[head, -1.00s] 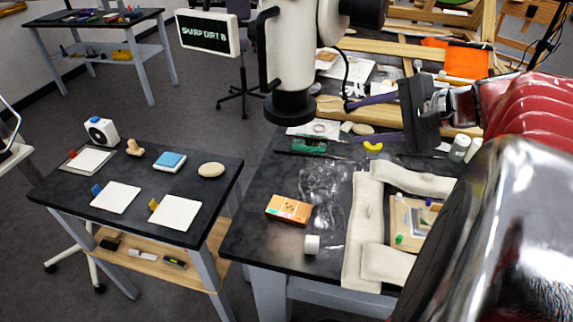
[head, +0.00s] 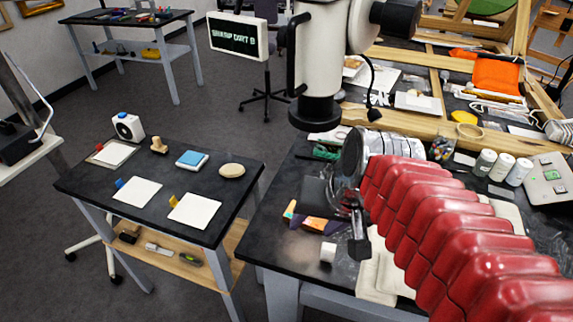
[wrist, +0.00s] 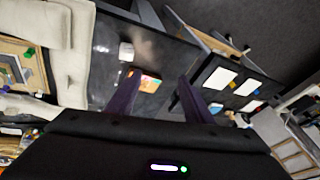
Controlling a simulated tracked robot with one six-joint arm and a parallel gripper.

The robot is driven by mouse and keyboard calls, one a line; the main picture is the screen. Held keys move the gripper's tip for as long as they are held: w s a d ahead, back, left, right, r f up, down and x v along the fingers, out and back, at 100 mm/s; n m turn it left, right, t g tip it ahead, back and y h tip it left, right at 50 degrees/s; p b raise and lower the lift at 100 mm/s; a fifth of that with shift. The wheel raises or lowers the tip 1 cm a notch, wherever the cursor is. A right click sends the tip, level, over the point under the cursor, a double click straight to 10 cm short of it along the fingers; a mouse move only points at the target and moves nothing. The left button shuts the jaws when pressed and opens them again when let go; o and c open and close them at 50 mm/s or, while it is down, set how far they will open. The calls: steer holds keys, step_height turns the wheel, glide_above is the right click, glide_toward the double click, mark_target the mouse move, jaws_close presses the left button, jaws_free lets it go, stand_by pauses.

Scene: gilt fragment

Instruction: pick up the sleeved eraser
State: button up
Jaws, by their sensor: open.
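A small white block (head: 327,252) stands near the front edge of the dark workbench. It may be the sleeved eraser, but no sleeve can be made out. It also shows in the wrist view (wrist: 126,51), above and left of the fingers. In the wrist view the orange box (wrist: 149,83) shows between the two purple fingers of my gripper (wrist: 158,82). The fingers are apart with nothing held, and their height above the bench is unclear.
A cream cloth roll (wrist: 72,45) borders a tray beside the white block. A white column with a black base (head: 316,112) rises behind the gripper. The side table (head: 145,217) at left holds white cards and a blue-topped block (head: 192,159).

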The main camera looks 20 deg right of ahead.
steer(key=shift+s+a+r+n+t+h, duration=0.2)
steer(key=shift+s+a+n, duration=0.1)
steer(key=shift+n, duration=0.45)
steer(key=shift+s+a+r+n+t+h, duration=0.2)
steer(key=shift+s+a+r+n, duration=0.1)
steer(key=shift+n, duration=0.5)
steer(key=shift+s+a+r+n+t+h, duration=0.2)
steer(key=shift+a+n, duration=0.1)
steer(key=shift+n, duration=0.45)
